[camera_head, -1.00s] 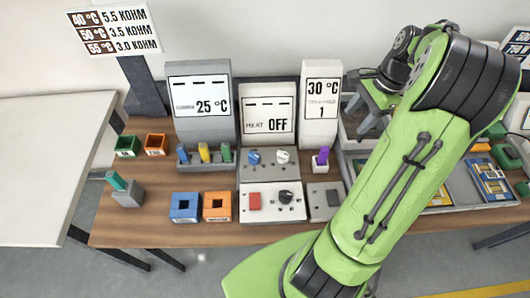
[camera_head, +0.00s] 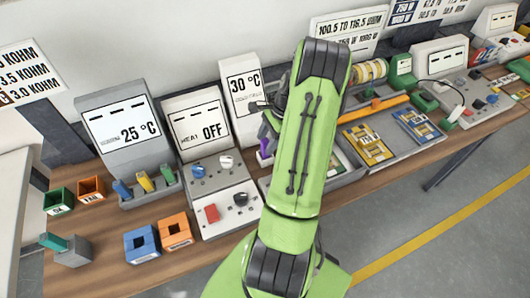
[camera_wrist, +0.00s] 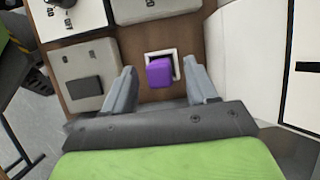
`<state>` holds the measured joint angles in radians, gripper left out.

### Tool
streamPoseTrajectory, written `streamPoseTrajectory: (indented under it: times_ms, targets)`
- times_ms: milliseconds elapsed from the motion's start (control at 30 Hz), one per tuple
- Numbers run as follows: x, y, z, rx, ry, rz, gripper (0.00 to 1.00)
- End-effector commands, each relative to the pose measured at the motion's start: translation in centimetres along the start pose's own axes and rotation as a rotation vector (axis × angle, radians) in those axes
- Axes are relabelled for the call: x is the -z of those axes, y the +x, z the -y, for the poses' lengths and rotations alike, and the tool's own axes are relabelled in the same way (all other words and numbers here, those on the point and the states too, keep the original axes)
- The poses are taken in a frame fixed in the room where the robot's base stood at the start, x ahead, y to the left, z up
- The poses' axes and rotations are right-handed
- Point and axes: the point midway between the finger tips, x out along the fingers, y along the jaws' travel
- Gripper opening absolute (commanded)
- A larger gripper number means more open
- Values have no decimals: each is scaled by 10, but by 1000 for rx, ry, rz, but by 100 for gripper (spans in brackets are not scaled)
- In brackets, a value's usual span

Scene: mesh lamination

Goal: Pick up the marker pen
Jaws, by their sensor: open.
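The purple marker pen (camera_wrist: 160,72) stands in a square, light-rimmed holder in the wrist view, seen nearly from above. My gripper (camera_wrist: 161,86) is open, with one grey finger on each side of the pen and a gap to both. I cannot tell how far the fingertips are above it. In the head view only a bit of purple (camera_head: 265,148) shows beside my green arm, which hides the holder and most of my gripper.
A grey box with a dark button (camera_wrist: 85,90) is left of the pen, and a pale panel (camera_wrist: 245,65) is close on the right. A heater display (camera_head: 197,122) stands behind.

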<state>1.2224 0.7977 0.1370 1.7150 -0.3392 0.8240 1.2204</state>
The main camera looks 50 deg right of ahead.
Motion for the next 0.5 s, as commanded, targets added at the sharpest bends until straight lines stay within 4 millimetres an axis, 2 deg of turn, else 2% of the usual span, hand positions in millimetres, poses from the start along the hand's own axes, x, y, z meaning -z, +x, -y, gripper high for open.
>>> streamPoseTrajectory:
  times_ms: [33,133,400,500]
  targets:
    - [-1,12,-1,-5,-1,2,57]
    - [-1,28,-1,-4,-1,2,57]
    - [-1,33,-1,-1,-1,0,57]
    - [-1,33,-1,-1,-1,0,42]
